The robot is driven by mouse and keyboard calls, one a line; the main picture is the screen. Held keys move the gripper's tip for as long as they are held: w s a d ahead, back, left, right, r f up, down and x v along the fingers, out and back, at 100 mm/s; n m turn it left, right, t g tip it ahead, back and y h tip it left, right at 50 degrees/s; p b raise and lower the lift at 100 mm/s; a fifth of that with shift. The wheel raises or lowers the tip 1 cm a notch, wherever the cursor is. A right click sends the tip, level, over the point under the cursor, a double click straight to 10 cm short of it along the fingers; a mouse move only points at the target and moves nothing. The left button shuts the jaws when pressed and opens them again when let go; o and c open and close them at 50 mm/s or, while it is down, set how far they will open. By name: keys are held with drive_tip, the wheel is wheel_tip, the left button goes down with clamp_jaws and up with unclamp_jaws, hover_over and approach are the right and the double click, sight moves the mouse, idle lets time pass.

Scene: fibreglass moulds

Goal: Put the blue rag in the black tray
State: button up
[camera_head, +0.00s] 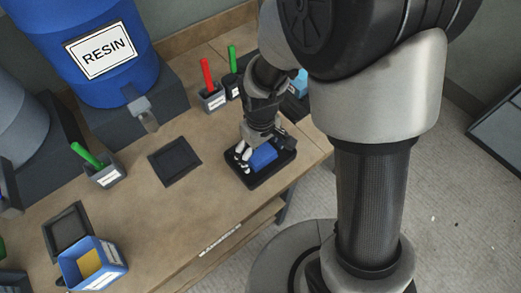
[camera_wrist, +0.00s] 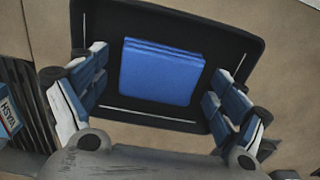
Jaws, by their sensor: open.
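The blue rag (camera_head: 262,157) is a folded, roughly square cloth. It lies inside the black tray (camera_head: 286,161) near the table's front edge. In the wrist view the rag (camera_wrist: 160,72) lies flat within the black tray (camera_wrist: 240,25), with bare tray floor around it. My gripper (camera_head: 245,152) is over the tray, pointing down. In the wrist view its two open fingers (camera_wrist: 158,98) stand on either side of the rag, apart from it. Nothing is between the fingers except the view of the rag and tray below.
An empty dark square tray (camera_head: 175,160) lies left of the black tray. Holders with red (camera_head: 208,75) and green (camera_head: 232,58) handles stand behind. A blue resin drum (camera_head: 95,50) stands at the back left. A blue bin (camera_head: 92,264) is at the front left. Bare tabletop lies between.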

wheel_tip(320, 180, up, 13)
drive_tip(key=p, duration=0.5)
wheel_tip(320, 180, up, 9)
drive_tip(key=m+t, duration=0.2)
drive_tip(key=m, duration=0.1)
hover_over(261, 153)
drive_tip(key=s+d, duration=0.4)
drive_tip(key=d, duration=0.2)
drive_tip(key=s+d+r+m+t, duration=0.2)
drive_tip(key=s+d+r+m, duration=0.1)
drive_tip(key=s, duration=0.6)
wheel_tip(261, 153, up, 3)
drive_tip(key=shift+s+d+f+m+t, duration=0.15)
drive_tip(key=shift+s+d+m+t, duration=0.2)
drive_tip(key=shift+d, duration=0.5)
drive_tip(key=shift+w, duration=0.1)
